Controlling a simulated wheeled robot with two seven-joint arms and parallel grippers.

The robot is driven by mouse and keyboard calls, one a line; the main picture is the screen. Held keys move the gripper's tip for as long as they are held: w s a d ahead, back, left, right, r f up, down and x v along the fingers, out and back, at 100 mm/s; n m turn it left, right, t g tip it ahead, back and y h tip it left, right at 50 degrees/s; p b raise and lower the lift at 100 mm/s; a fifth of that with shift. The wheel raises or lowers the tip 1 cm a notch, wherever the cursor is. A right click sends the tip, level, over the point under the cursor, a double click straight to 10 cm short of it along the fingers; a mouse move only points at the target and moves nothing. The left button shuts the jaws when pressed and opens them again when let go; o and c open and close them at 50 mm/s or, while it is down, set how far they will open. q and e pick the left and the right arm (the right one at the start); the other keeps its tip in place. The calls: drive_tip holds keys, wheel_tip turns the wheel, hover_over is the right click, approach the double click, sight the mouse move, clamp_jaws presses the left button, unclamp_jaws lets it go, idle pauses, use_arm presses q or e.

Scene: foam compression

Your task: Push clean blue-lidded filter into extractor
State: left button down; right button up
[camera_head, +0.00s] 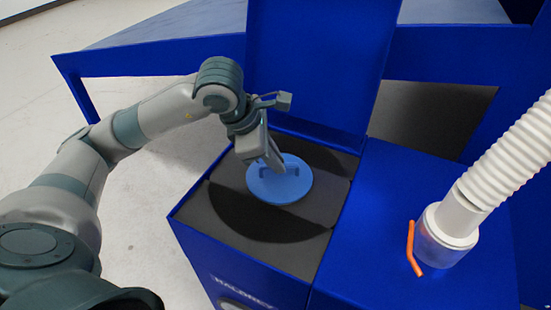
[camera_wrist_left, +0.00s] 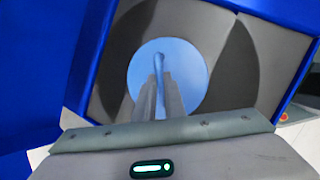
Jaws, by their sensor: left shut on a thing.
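The filter's round blue lid (camera_head: 290,188) shows in the dark grey foam top of the blue extractor (camera_head: 255,262), in the head view. Its body below the lid is hidden. My left gripper (camera_head: 274,164) reaches down over the lid and is shut on its raised handle. My right gripper is in neither view.
The extractor's blue hinged cover (camera_head: 318,70) stands open behind the foam. To the right, a white ribbed hose (camera_head: 507,160) joins the blue top, with an orange lever (camera_head: 412,250) beside it. A blue frame (camera_head: 160,58) runs behind. Pale floor lies at left.

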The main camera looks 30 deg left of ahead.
use_arm(q)
drive_tip(key=shift+f+b, duration=0.3)
drive_tip(key=shift+b, duration=0.45)
idle(0.8)
drive_tip(key=c, duration=1.7)
unclamp_jaws()
drive_tip(key=shift+c, duration=0.2)
drive_tip(key=p+v, duration=0.1)
drive_tip(key=v, duration=1.6)
drive_tip(key=shift+s+r, duration=0.2)
drive_tip(key=shift+a, duration=0.1)
